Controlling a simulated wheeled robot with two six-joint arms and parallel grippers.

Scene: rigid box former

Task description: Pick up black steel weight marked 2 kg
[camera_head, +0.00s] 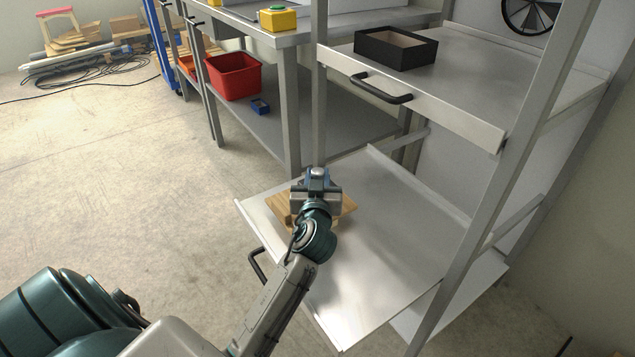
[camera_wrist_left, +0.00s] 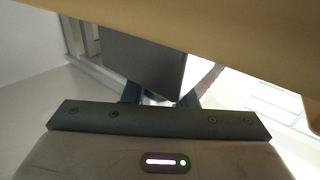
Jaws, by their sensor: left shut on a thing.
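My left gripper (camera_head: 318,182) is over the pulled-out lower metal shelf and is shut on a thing. In the left wrist view a dark grey block, which looks like the black steel weight (camera_wrist_left: 145,62), sits between the fingers (camera_wrist_left: 160,97). No 2 kg marking can be read. In the head view the gripper and wrist hide most of the held thing. A light wooden piece (camera_head: 345,206) lies under and around the gripper. A tan surface, likely the same wood, crosses the top of the left wrist view (camera_wrist_left: 230,30). My right gripper is not in view.
The lower shelf (camera_head: 395,215) is bare to the right of the gripper. An upper shelf above it holds an open black box (camera_head: 396,57). Shelf posts stand close by. A workbench at the back carries a yellow button box (camera_head: 277,18), with a red bin (camera_head: 234,78) below.

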